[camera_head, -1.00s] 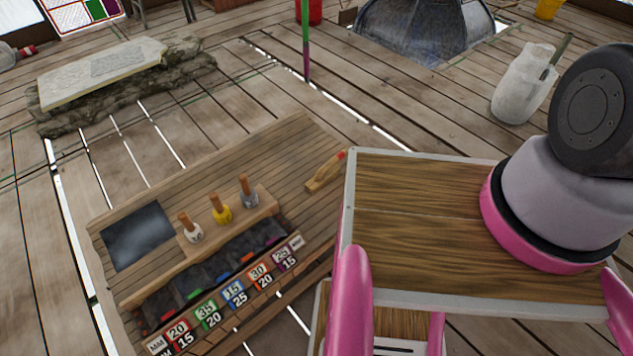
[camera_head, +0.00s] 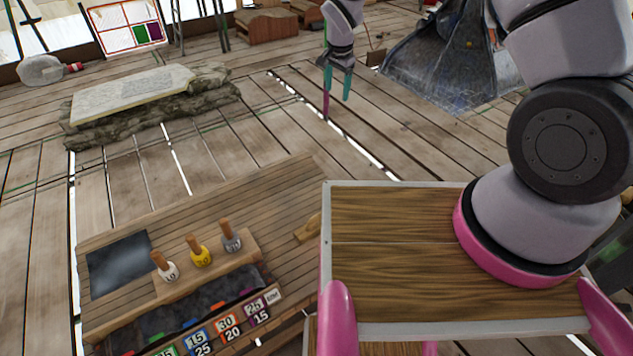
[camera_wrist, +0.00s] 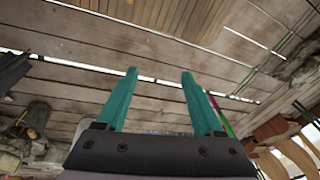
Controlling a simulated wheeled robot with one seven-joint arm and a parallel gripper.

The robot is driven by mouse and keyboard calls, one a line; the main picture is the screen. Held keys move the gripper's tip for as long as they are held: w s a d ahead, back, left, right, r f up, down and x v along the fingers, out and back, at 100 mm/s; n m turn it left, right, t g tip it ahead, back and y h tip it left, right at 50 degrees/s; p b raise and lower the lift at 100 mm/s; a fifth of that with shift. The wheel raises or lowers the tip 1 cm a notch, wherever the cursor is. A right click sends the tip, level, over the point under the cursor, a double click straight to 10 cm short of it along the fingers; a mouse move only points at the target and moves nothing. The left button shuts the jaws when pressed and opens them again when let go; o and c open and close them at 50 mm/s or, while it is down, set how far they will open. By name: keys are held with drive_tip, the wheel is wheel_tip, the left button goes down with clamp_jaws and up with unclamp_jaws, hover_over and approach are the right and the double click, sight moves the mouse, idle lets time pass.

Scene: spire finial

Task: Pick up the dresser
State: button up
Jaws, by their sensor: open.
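No piece is plainly a dresser. Small brown wooden cabinet-like boxes stand far back in the head view, one (camera_head: 270,26) at top centre and another (camera_head: 308,12) behind it; I cannot tell whether either is the dresser. My gripper (camera_head: 338,96) hangs in the air near the upper middle, its teal fingers apart and empty, in front of these boxes and to their right. In the wrist view the two fingers (camera_wrist: 159,75) are spread with only floor planks between them. Brown wooden pieces (camera_wrist: 268,130) show at the lower right there.
A wooden game table (camera_head: 285,178) with stampers and numbered tiles stands at lower left. A stone slab (camera_head: 135,85) on rocks lies behind it. A thin green and purple pole (camera_head: 326,104) rises by my gripper. A dark metal scoop-like object (camera_head: 430,65) is right. Plank floor between is open.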

drive_tip(key=s+a+f, duration=0.2)
drive_tip(key=f, duration=0.7)
drive_tip(key=s+a+f, duration=0.2)
drive_tip(key=a+f, duration=0.1)
drive_tip(key=f, duration=0.7)
drive_tip(key=g+h, duration=0.1)
drive_tip(key=g, duration=0.1)
hover_over(319, 214)
wheel_tip(319, 214, down, 17)
drive_tip(key=shift+m, duration=0.4)
drive_tip(key=f, duration=0.4)
drive_tip(key=shift+s+d+f, duration=0.1)
drive_tip(key=shift+s+f, duration=0.2)
drive_tip(key=shift+f, duration=0.1)
drive_tip(key=shift+w+f, duration=0.15)
drive_tip(key=shift+f, duration=1.4)
drive_tip(key=shift+w+f, duration=0.15)
drive_tip(key=shift+f, duration=1.35)
drive_tip(key=shift+c, duration=0.3)
clamp_jaws()
